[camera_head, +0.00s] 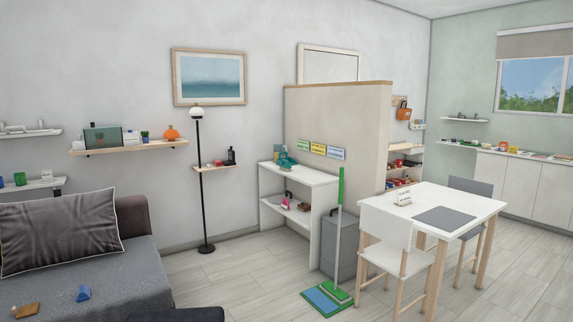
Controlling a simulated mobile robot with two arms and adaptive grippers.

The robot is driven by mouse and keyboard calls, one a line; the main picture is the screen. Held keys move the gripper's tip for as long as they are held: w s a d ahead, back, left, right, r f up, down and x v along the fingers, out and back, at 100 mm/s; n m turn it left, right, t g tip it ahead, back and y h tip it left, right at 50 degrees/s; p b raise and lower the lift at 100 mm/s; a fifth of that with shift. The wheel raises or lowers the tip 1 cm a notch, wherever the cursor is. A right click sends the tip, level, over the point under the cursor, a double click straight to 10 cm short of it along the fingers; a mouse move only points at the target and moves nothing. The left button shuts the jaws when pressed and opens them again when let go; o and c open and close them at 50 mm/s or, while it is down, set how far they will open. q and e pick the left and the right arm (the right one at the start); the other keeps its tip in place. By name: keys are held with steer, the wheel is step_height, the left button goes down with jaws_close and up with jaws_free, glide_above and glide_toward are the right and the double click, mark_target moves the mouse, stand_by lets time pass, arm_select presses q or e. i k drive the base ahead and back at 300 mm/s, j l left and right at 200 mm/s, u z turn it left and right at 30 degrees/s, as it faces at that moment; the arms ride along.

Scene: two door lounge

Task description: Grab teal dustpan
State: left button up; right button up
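A small teal object (285,160) stands on top of the white shelf unit (313,180), against the beige partition. It may be the teal dustpan, but it is too small to tell for sure. On the floor, a green long-handled tool (340,235) stands upright by a flat blue piece with a green border (322,300). I cannot tell whether that flat piece is a mat or a pan. Neither of my grippers is in view.
A grey sofa (100,268) with small items fills the lower left. A floor lamp (203,180) stands by the wall. A white table (480,207) and chair (390,250) stand at right, beside a grey bin (343,258).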

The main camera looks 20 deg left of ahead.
mark_target(287, 158)
steer(key=i+u, duration=0.1)
steer(key=i, duration=2.3)
steer(key=i+j+u, duration=0.2)
steer(key=i+u, duration=0.3)
steer(key=i+l+u, duration=0.1)
steer(key=i+u, duration=0.4)
steer(key=i, duration=0.2)
steer(key=i+l+u, duration=0.3)
steer(key=i+u, duration=0.2)
steer(key=i+j+u, duration=0.1)
steer(key=i, duration=1.1)
steer(key=i+j, duration=0.2)
steer(key=i, duration=1)
steer(key=j+u, duration=0.05)
